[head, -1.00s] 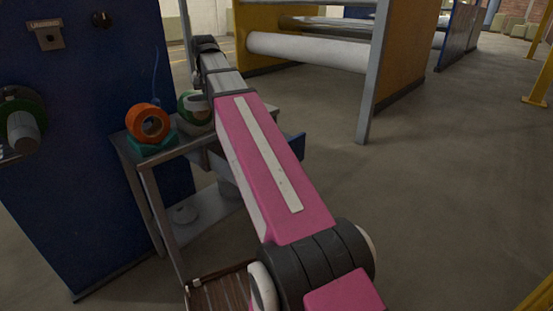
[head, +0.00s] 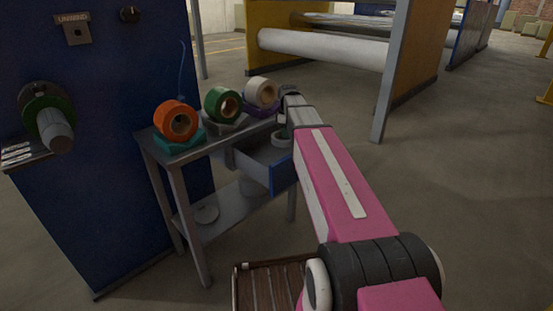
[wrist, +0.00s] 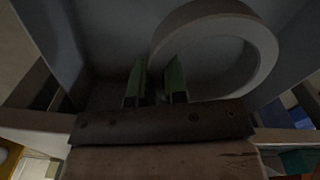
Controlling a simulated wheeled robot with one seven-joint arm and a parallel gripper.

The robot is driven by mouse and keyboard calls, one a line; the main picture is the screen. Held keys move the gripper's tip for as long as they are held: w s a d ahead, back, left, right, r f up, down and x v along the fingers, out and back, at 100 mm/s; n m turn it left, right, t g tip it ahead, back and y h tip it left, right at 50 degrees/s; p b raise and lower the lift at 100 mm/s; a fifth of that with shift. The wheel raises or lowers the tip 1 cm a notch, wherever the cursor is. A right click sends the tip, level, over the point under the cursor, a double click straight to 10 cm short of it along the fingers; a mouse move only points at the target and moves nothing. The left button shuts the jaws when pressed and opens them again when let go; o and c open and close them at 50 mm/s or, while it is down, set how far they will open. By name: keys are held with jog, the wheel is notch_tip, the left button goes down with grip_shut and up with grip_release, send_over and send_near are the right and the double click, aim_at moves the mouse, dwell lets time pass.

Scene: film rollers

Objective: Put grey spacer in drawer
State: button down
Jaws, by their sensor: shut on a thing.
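The grey spacer (wrist: 265,50) is a wide ring. In the wrist view my gripper (wrist: 157,82) is shut on its near-left wall, one green-faced finger on each side. In the head view the spacer (head: 283,138) shows at the open drawer (head: 284,175), beside the end of my arm. The drawer's grey walls (wrist: 52,40) surround the ring and fingers in the wrist view. Whether the spacer touches the drawer floor cannot be told. My gripper's fingers are hidden in the head view.
The drawer belongs to a grey metal cart (head: 178,163). Orange (head: 176,120), green (head: 222,104) and white (head: 262,93) tape rolls stand on top. A blue machine panel (head: 90,120) stands left; floor at right is clear.

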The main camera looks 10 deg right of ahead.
jog(key=shift+f, duration=5.1)
jog(key=shift+f, duration=0.15)
jog(key=c, duration=1.1)
grip_release()
jog(key=shift+c, duration=0.2)
notch_tip(320, 180, up, 12)
jog(key=shift+r, duration=0.15)
